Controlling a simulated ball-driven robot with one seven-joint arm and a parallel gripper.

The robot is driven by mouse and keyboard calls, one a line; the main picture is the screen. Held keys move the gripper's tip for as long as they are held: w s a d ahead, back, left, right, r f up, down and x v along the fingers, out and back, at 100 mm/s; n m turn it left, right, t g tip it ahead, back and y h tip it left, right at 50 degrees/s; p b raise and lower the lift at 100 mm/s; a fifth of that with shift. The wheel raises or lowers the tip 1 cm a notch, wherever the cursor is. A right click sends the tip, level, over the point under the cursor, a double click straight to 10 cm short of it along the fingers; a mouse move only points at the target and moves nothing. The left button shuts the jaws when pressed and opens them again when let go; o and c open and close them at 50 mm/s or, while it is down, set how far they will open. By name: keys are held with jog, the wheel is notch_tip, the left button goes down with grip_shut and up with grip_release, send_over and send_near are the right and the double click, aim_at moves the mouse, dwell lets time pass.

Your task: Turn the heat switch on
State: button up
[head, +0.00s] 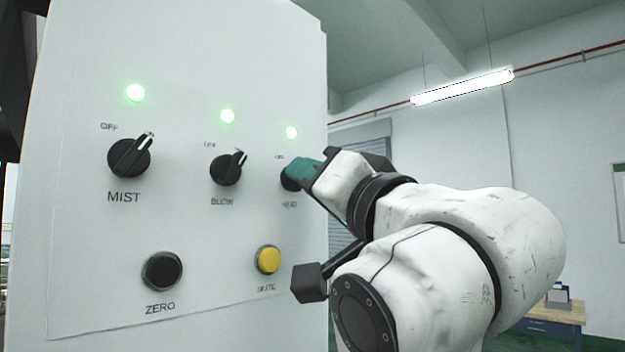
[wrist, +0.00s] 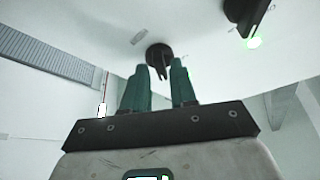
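The heat switch (head: 289,181) is a black rotary knob at the right of the top row on a pale panel.
The mist knob (head: 129,158) and blow knob (head: 226,170) are to the left, each with a lit green lamp above. A black zero button (head: 162,272) and a yellow button (head: 268,260) sit below. The panel's right edge is close; open room lies beyond.

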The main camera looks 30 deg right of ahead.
jog(key=shift+o, duration=0.8)
jog(key=b+v, duration=0.6)
jog(key=v, duration=0.4)
jog(key=shift+s+f, duration=0.25)
jog(key=shift+s, duration=0.1)
